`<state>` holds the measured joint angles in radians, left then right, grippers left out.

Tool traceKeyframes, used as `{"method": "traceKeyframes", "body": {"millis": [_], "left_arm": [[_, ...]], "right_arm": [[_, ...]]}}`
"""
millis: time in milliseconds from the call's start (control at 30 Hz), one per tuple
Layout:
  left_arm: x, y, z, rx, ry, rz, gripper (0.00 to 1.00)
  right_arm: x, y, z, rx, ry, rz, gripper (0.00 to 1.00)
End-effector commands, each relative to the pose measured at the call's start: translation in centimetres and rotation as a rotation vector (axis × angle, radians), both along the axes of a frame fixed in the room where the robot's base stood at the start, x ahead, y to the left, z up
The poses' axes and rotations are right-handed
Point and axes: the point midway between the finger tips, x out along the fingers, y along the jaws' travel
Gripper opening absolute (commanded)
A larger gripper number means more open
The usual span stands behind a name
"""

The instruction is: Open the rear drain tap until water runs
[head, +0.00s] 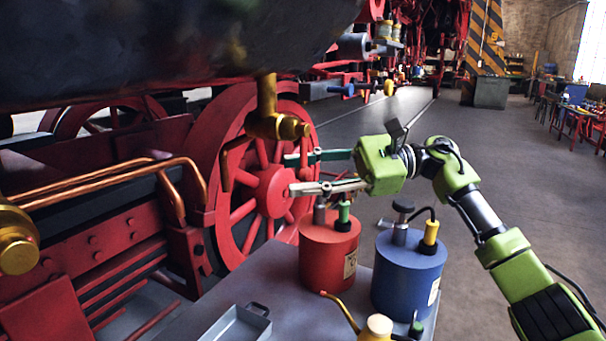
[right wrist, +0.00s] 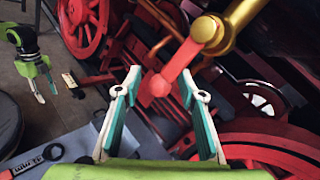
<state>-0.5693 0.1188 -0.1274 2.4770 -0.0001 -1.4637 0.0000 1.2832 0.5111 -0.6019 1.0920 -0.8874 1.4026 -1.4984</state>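A brass tap (head: 270,125) hangs under the dark boiler, in front of a red spoked wheel. The right wrist view shows a brass tap body (right wrist: 240,20) with a red lever (right wrist: 180,62) slanting down to the left. The lever's lower end appears between the fingertips of my right gripper (right wrist: 166,85), with a gap on both sides. No running water is visible.
A red can (head: 328,258) and a blue can (head: 405,275) stand on a grey trolley top (head: 275,285) close below my right gripper. A small tray (head: 238,324) lies there too. Copper pipes (head: 110,180) run along the left. Floor at the right is open.

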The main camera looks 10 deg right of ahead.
Motion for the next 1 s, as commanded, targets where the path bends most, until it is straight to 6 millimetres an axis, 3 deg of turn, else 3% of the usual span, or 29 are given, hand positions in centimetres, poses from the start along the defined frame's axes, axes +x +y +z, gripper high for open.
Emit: {"method": "traceKeyframes", "body": {"millis": [167,267,700,1000], "left_arm": [[-0.1,-0.1,-0.1,0.000,0.004,-0.003,0.40],[-0.1,-0.1,-0.1,-0.001,0.003,-0.002,0.40],[0.0,0.0,0.0,0.000,0.001,-0.001,0.40],[0.0,0.0,0.0,0.000,0.000,-0.001,0.40]], "right_arm": [[0.1,-0.5,0.1,0.001,0.001,-0.003,0.37],[0.1,-1.9,0.2,0.001,0.002,-0.005,0.37],[0.1,-10.5,0.8,0.001,0.001,-0.004,0.37],[0.1,-12.1,0.9,0.000,0.001,-0.001,0.37]]}}
